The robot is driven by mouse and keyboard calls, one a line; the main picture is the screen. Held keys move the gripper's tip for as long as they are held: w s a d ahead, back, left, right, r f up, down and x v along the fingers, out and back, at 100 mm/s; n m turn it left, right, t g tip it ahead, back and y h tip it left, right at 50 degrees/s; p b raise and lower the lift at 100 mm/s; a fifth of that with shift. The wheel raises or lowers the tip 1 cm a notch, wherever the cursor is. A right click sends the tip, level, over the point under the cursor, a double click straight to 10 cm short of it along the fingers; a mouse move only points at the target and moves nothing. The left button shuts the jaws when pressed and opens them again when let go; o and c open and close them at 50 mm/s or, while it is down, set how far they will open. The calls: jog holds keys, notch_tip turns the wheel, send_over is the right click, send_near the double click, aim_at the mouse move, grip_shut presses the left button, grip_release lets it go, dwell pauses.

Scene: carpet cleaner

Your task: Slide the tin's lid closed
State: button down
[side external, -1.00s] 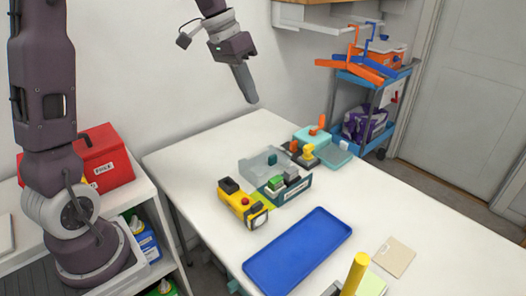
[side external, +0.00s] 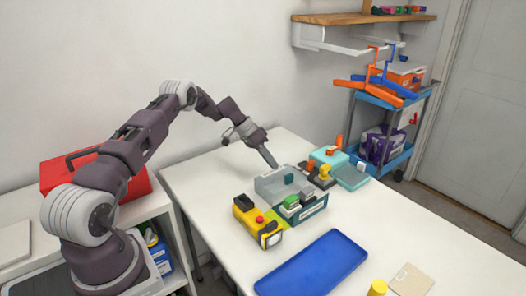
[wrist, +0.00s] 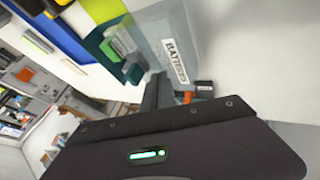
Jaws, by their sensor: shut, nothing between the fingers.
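The tin (side external: 313,208) is a teal box with a white front label, on the white table. Its clear grey lid (side external: 268,186) is slid back, and green and grey items show in the uncovered front part. A small teal knob (side external: 289,178) stands up in the lid area. My gripper (side external: 274,164) is shut and empty, pointing down at the lid's far edge; I cannot tell whether it touches. In the wrist view the fingertips (wrist: 158,80) are close to the lid (wrist: 165,30), whose end label reads like "BATTERIES". The teal tin (wrist: 97,42) shows beyond.
A yellow and black device (side external: 257,220) stands left of the tin. A blue tray (side external: 312,262) lies in front. A stamp-like yellow-topped item (side external: 323,178) and a light teal box (side external: 330,157) stand close behind on the right. The table's back left is clear.

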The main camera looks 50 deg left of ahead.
jog(key=shift+d+f, duration=0.2)
jog(key=shift+d, duration=1.95)
jog(key=d, duration=1)
jog(key=a, duration=0.4)
jog(key=shift+a, duration=0.25)
notch_tip(320, 180, up, 17)
jog(key=g+y, duration=0.1)
send_over(290, 176)
jog(key=s+d, duration=0.5)
jog(key=s, duration=0.4)
jog(key=s+d+r+y, duration=0.3)
jog(key=s+d+r, duration=0.4)
jog(key=s+r, duration=0.2)
jog(key=s+d+r+t+y, duration=0.1)
jog(key=s+d, duration=0.1)
jog(key=s, duration=0.9)
jog(key=s+d+r+n+t, duration=0.1)
jog(key=s+d, duration=0.1)
jog(key=s, duration=1)
jog(key=shift+d+y, duration=0.25)
jog(key=shift+y, duration=0.15)
